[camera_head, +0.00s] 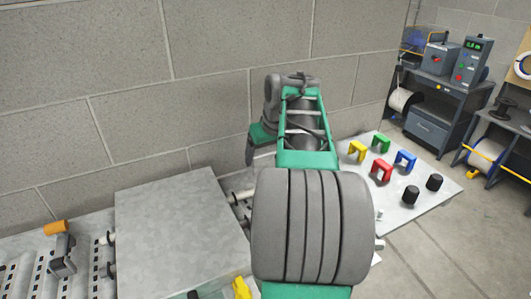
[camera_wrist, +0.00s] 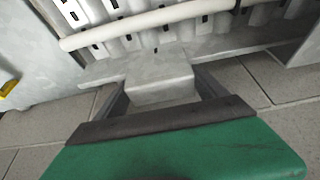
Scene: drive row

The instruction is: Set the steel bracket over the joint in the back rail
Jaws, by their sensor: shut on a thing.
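The steel bracket (camera_wrist: 160,78) is a grey metal piece with a raised middle and a flat flange behind it. In the wrist view my gripper (camera_wrist: 160,90) has a finger on each side of the raised middle and is shut on it. A pale round rail (camera_wrist: 150,20) runs across the top of the wrist view, behind the bracket and apart from it in the picture. I cannot make out the joint in it. In the head view my gripper (camera_head: 262,140) is near the block wall, and my arm hides most of the area below it.
A large grey plate (camera_head: 175,230) covers the middle of the slotted row. An orange cylinder (camera_head: 56,227) is at its left. A light table (camera_head: 440,165) at right holds yellow (camera_head: 357,148), green (camera_head: 381,142), red (camera_head: 382,168) and blue (camera_head: 405,157) pieces and black cylinders (camera_head: 410,195).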

